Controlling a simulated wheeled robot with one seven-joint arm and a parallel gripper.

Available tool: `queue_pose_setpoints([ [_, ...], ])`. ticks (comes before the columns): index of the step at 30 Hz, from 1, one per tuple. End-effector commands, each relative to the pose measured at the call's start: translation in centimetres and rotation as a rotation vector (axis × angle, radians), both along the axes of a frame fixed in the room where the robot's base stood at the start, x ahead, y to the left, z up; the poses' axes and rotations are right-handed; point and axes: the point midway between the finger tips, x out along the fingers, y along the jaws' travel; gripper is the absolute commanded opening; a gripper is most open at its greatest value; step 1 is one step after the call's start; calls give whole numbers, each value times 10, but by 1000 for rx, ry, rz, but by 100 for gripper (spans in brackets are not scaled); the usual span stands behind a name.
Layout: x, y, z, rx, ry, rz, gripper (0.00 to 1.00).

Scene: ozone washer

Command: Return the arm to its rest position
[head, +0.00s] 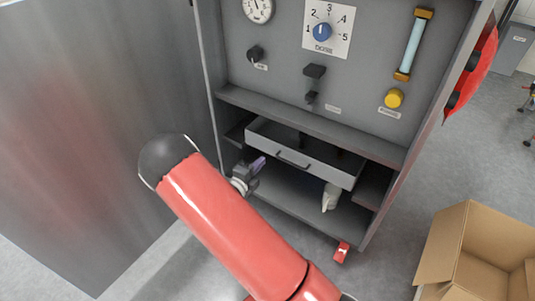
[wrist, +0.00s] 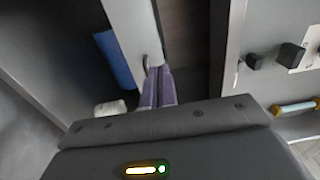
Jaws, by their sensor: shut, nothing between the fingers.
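My gripper (head: 258,163) has purple fingers and is at the left of the grey drawer (head: 335,172) in the lower part of the washer cabinet. The drawer is pulled partly out, with a dark handle (head: 293,160) on its front. In the wrist view the purple fingers (wrist: 159,84) are together and empty, close by the drawer front (wrist: 131,22) and one end of its handle. I cannot tell whether they touch it. My red arm reaches up across the lower middle of the head view and hides part of the cabinet's lower left.
The panel above carries a gauge (head: 258,9), a blue dial (head: 322,32), black knobs and a yellow button (head: 394,98). A white object (head: 331,197) is under the drawer. An open cardboard box (head: 447,245) stands at right.

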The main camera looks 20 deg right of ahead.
Motion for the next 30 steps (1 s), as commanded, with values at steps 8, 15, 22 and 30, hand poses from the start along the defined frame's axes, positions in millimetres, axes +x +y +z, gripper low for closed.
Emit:
queue_pose_setpoints([
  [8,-27,36,-1,1,1,2,0],
  [15,-32,41,0,0,0,0,0],
  [22,-44,22,25,148,-121,-121,0],
  [30,-112,-27,94,672,-647,-601,0],
])
